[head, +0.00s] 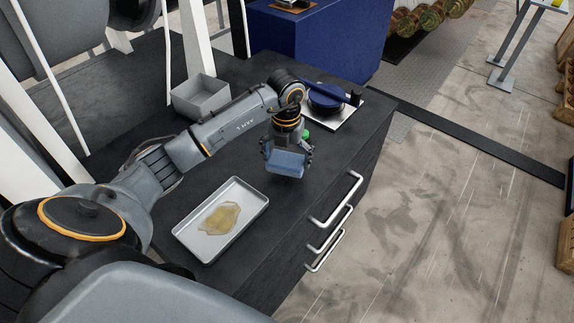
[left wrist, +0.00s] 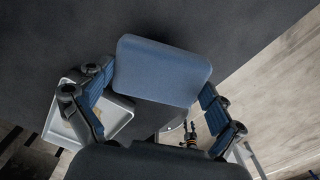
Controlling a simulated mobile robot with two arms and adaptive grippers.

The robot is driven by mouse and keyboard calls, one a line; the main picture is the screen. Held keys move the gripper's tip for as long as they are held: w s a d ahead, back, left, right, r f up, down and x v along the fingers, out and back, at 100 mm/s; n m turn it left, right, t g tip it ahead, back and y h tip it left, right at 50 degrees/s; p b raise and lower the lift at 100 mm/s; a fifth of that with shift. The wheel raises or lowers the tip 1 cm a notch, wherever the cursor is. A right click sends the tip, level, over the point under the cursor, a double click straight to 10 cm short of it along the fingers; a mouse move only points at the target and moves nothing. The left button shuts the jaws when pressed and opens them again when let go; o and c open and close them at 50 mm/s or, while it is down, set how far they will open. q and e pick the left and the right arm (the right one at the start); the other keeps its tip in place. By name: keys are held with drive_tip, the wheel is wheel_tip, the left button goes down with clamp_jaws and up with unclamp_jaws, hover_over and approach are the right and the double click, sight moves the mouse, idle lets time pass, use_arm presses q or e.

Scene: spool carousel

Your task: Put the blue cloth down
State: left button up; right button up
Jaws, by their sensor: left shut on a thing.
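The blue cloth (head: 285,162) is a folded, block-like pad in my left gripper (head: 287,155), above the dark worktop. In the left wrist view the blue cloth (left wrist: 162,71) lies between the two fingers of my left gripper (left wrist: 155,100), which is shut on it. The cloth hides part of the worktop behind it.
A grey tray (head: 187,238) with a yellowish puddle (head: 221,217) lies on the worktop (head: 145,190). A grey bin (head: 200,97) stands at the back. A dark blue round thing (head: 326,95) sits on a pale plate (head: 345,117). Bare worktop lies between tray and bin.

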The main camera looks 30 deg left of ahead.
sight(287, 166)
use_arm(q)
drive_tip(key=shift+w+f, duration=0.2)
drive_tip(key=shift+f, duration=0.1)
wheel_tip(287, 166, down, 3)
drive_tip(key=shift+f, duration=0.2)
drive_tip(key=o, duration=0.7)
drive_tip(key=shift+r, duration=0.15)
